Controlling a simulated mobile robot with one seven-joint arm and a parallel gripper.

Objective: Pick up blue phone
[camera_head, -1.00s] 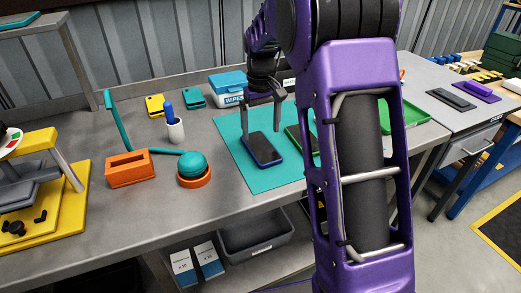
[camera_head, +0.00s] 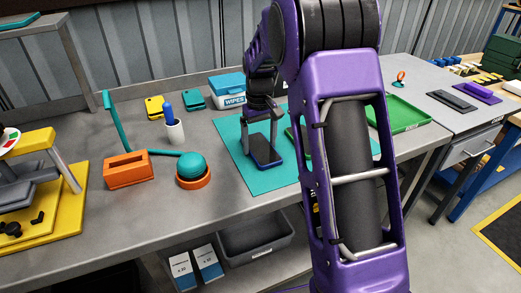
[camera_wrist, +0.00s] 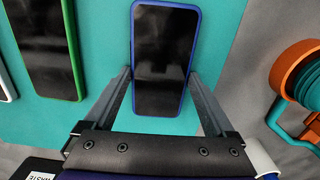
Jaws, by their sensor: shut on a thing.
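The blue phone (camera_head: 265,151) has a dark screen and a blue rim. It lies on the teal mat (camera_head: 262,186) on the workbench. My gripper (camera_head: 261,142) is around the phone, one finger on each long side. In the wrist view the phone (camera_wrist: 165,60) shows screen up between the two fingers of my gripper (camera_wrist: 165,78), which is shut on it. My arm hides part of the mat in the head view.
A green-rimmed phone (camera_wrist: 47,40) lies beside the blue one. An orange holder with a teal ball (camera_head: 192,172), a cup (camera_head: 175,132) and a wipes box (camera_head: 228,90) stand nearby. A green tray (camera_head: 400,112) is right of my arm.

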